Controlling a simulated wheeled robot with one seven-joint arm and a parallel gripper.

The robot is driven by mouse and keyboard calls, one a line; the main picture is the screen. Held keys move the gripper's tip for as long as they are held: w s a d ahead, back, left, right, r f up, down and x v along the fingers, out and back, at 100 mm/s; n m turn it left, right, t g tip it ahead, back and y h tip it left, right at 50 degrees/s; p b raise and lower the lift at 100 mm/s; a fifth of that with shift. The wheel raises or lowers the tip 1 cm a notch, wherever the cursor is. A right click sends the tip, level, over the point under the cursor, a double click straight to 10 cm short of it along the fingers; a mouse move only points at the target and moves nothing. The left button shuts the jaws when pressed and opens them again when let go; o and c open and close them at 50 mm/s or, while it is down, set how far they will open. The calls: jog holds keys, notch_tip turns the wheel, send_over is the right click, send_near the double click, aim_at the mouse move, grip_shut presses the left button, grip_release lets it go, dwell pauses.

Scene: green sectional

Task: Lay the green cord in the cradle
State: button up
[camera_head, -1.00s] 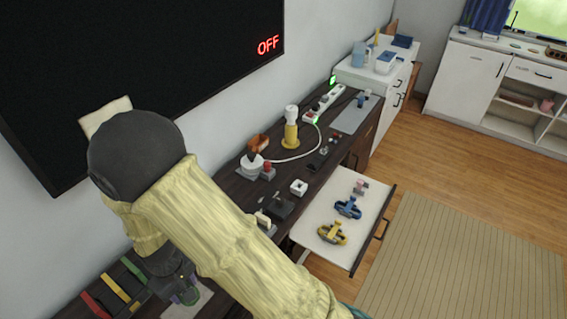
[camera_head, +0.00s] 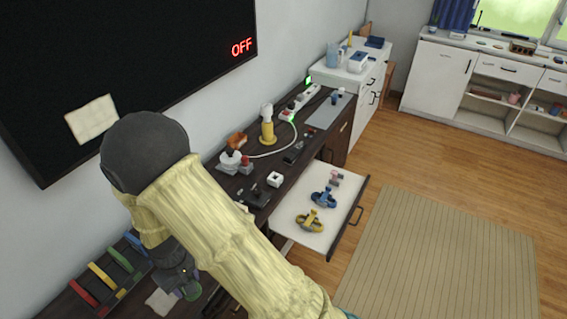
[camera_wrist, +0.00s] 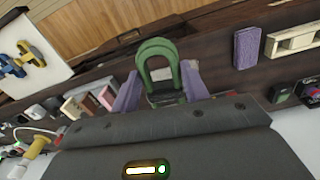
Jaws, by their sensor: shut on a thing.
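The green cord (camera_wrist: 158,56) shows in the wrist view as an upright loop between the purple fingers of my gripper (camera_wrist: 161,84), which is shut on it. In the head view my gripper (camera_head: 182,284) is low over the dark desk, and a bit of the green cord (camera_head: 193,293) shows beside it. A rack (camera_head: 128,292) with red, yellow, green and blue bars stands at the left on the desk, close to my gripper. I cannot tell for sure whether this rack is the cradle.
The open white drawer (camera_head: 290,231) holds blue (camera_head: 324,197) and yellow (camera_head: 309,221) looped things. A yellow-based lamp (camera_head: 267,124), a power strip (camera_head: 300,103) and small items stand along the desk (camera_head: 240,184). A dark screen (camera_head: 130,50) hangs above.

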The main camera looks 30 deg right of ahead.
jog(key=w+d+f+m, duration=0.2)
jog(key=w+d, duration=0.2)
jog(key=d, duration=0.3)
jog(key=w+d+f+m, duration=0.1)
jog(key=w+d+m, duration=0.1)
jog(key=w+d, duration=0.35)
jog(key=d+f+m+b, duration=0.1)
jog(key=d+f+b, duration=0.5)
jog(key=f+b, duration=0.2)
jog(key=shift+s+f+b, duration=0.3)
jog(key=shift+s+f, duration=0.05)
jog(key=shift+f, duration=0.2)
jog(key=shift+d, duration=0.2)
